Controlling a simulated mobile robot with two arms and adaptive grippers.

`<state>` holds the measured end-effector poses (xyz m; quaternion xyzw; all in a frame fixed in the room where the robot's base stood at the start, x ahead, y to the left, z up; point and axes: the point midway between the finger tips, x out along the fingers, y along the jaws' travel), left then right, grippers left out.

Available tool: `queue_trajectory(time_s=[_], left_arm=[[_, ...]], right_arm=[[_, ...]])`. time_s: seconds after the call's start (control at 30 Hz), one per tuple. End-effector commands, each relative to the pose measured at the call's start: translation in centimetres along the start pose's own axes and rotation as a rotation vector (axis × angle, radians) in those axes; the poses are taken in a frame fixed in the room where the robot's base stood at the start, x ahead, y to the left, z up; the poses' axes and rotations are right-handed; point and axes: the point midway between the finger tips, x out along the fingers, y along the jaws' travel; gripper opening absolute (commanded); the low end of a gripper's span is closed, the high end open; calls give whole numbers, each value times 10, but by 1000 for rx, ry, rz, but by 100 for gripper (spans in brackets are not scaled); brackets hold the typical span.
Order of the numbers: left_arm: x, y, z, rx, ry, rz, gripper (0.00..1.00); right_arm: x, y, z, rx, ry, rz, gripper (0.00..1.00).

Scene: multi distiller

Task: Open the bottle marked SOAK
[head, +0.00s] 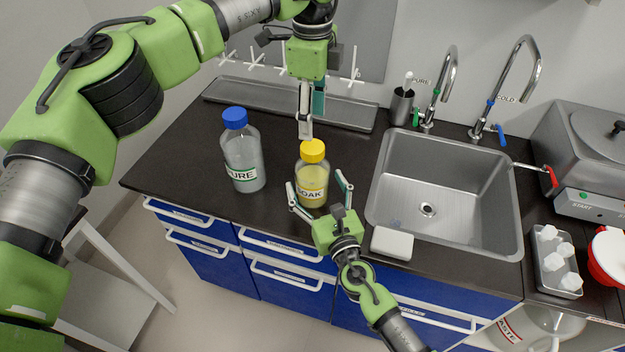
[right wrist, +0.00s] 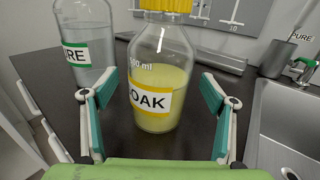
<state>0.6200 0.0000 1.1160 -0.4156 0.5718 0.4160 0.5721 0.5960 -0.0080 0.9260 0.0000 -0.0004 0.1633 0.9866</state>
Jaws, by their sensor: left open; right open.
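The SOAK bottle (head: 312,180) stands upright on the dark counter, with yellow liquid and a yellow cap (head: 312,151) on its neck. It fills the middle of the right wrist view (right wrist: 160,82), its cap cut by the top edge. My right gripper (head: 319,186) is open in front of the bottle, one finger to each side; no contact is visible. In the right wrist view its fingers (right wrist: 158,95) stand apart from the glass. My left gripper (head: 311,122) is open, pointing down just above and behind the yellow cap, and appears clear of it.
The PURE bottle (head: 243,158) with a blue cap stands left of the SOAK bottle. The sink (head: 385,190) is to the right, with a pale block (head: 392,244) at its front left. A metal tray (head: 230,96) and peg rack are behind.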

Motion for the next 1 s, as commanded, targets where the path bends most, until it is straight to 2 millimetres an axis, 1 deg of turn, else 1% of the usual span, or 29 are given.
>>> queue_trajectory(time_s=[0.03, 0.2, 0.5, 0.53, 0.57, 0.6, 0.67, 0.7, 0.73, 0.77, 0.8, 0.83, 0.93, 1.0], left_arm=[[0, 0, 0, 0, 0, 0, 50], [0, 0, 0, 1, 0, 0, 50], [0, 0, 0, 1, 1, 0, 50], [0, 0, 0, 1, 1, 0, 50], [0, 0, 0, 1, 1, 0, 50], [0, 0, 0, 1, 1, 0, 50], [0, 0, 0, 1, 1, 0, 50], [0, 0, 0, 1, 1, 0, 50], [0, 0, 0, 1, 1, 0, 50], [0, 0, 0, 1, 1, 0, 50], [0, 0, 0, 1, 1, 0, 50], [0, 0, 0, 2, 1, 0, 50], [0, 0, 0, 26, 1, 0, 50], [0, 0, 0, 73, 1, 0, 50]], right_arm=[[7, 0, 0, -1, 0, 0, 78], [19, 0, 0, -1, 0, 1, 78], [21, 0, 0, 0, 1, 1, 78], [21, 0, 0, 0, 1, 1, 75], [21, 0, 0, 0, 1, 0, 68], [21, 0, 0, 0, 1, 0, 57], [20, 0, 0, 0, 1, 0, 42], [20, 0, 0, 0, 1, 0, 31], [20, 0, 0, 0, 1, 0, 24], [20, 0, 0, 0, 1, 0, 19], [20, 0, 0, 0, 1, 0, 5], [20, 0, 0, 0, 1, 0, 0], [20, 0, 0, 0, 1, 0, 0], [20, 0, 0, 0, 1, 0, 0]])
